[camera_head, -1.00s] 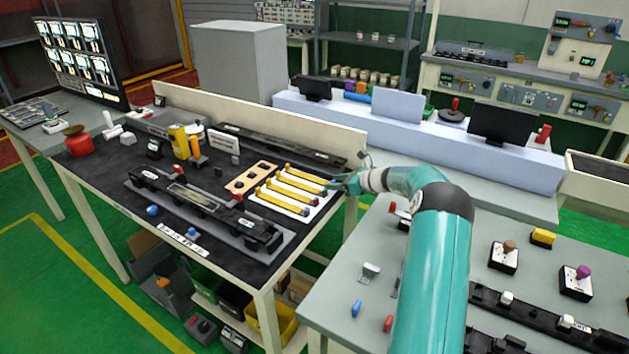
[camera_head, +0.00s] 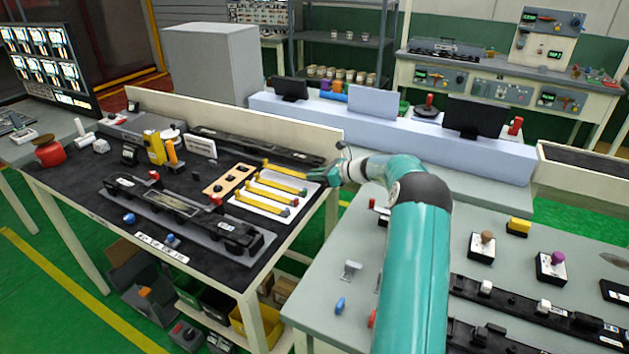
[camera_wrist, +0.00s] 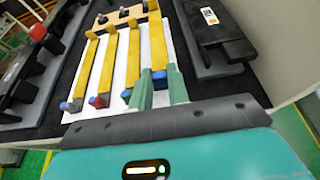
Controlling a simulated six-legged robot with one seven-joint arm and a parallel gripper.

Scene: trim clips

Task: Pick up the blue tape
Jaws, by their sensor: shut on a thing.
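Several yellow strips with coloured ends lie side by side on a white sheet (camera_wrist: 83,80). The strip still appears to lie along the sheet. In the head view my gripper (camera_head: 318,176) is at the sheet's right side.
A wooden board with dark knobs (camera_head: 228,180) lies left of the strips. A long black fixture (camera_head: 185,212) is in front and a black rail (camera_head: 255,146) runs behind. A low cream wall (camera_head: 225,118) borders the back of the black table.

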